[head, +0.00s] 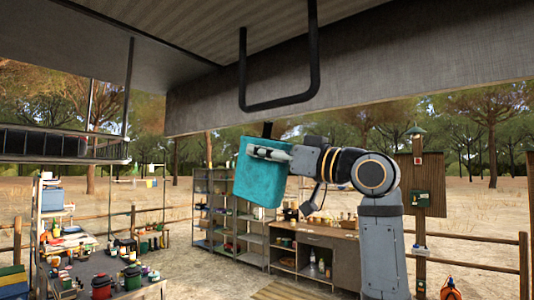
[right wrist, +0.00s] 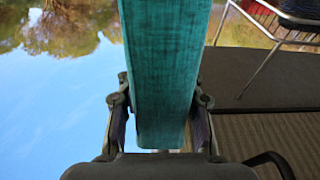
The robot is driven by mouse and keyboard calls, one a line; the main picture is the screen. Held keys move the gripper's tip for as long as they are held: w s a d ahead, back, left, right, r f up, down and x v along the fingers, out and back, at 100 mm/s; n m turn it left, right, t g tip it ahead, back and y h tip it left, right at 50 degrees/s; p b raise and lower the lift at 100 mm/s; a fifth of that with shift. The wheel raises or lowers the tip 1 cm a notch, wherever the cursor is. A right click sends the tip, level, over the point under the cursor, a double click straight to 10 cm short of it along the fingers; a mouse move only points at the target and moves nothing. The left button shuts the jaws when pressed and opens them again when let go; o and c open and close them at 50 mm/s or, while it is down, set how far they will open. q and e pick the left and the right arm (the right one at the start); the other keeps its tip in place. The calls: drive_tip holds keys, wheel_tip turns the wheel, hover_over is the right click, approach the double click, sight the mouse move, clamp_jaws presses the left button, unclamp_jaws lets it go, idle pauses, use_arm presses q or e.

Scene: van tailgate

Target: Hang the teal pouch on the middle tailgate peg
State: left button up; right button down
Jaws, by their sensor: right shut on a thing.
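The teal pouch (head: 258,185) hangs in the air below the grey tailgate panel (head: 400,65) in the head view. A short dark loop shows at its top edge, just under the panel. My right gripper (head: 263,153) is shut on the pouch near its upper part. In the right wrist view the pouch (right wrist: 165,60) stands edge-on between the two fingers of the gripper (right wrist: 162,95). I cannot make out the tailgate pegs in either view; the panel may hide them. My left gripper is not in view.
A black U-shaped bar (head: 281,104) hangs from the tailgate just above the pouch. Shelves (head: 232,215) and a wooden workbench (head: 318,255) stand beyond. A cluttered table (head: 130,285) is at lower left. Open air lies left of the pouch.

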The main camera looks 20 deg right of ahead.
idle(0.4)
drive_tip(key=c, duration=0.8)
unclamp_jaws()
drive_tip(key=v, duration=1.2)
drive_tip(key=shift+a, duration=0.1)
